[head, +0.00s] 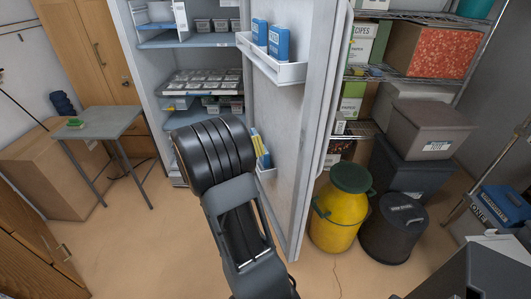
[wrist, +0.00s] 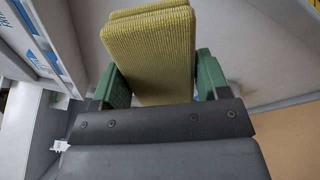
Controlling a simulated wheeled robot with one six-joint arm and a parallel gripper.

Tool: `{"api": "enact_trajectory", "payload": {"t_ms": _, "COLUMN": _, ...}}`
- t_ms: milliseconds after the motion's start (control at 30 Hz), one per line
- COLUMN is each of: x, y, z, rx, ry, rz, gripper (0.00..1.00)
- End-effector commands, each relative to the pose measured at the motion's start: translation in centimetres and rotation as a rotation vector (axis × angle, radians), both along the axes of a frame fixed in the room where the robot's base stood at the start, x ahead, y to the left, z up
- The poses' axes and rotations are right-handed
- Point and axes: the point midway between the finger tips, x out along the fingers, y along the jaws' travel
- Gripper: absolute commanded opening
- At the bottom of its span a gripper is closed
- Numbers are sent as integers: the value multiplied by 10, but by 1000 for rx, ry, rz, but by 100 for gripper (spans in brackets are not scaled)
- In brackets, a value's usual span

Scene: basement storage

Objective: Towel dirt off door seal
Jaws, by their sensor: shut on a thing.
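The fridge door (head: 285,150) stands open, its inner side facing me. A pale strip, which looks like the door seal (head: 322,110), runs down its right edge. I cannot make out dirt on it. In the wrist view my gripper (wrist: 162,78) has green fingers closed on both sides of a folded, ribbed yellow-green towel (wrist: 150,50). The towel sticks out beyond the fingers, close to a pale grey surface; I cannot tell whether it touches.
The upper door rack (head: 275,68) holds blue-and-white boxes (head: 279,42); a lower rack holds yellow and blue packets (head: 258,145). Fridge shelves (head: 200,88) are loaded. A yellow can (head: 340,222) and black bin (head: 393,228) stand right of the door. A small table (head: 105,122) stands left.

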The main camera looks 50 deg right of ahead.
Motion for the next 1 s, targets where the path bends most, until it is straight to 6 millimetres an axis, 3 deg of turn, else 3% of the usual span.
{"api": "enact_trajectory", "payload": {"t_ms": 100, "x": -27, "y": -18, "z": 6, "rx": -28, "ry": -58, "rz": -130, "gripper": 50}}
{"api": "enact_trajectory", "payload": {"t_ms": 300, "x": -51, "y": -30, "z": 13, "rx": -53, "ry": -100, "rz": -228, "gripper": 50}}
{"api": "enact_trajectory", "payload": {"t_ms": 1000, "x": -83, "y": -75, "z": 15, "rx": -57, "ry": -103, "rz": -239, "gripper": 50}}
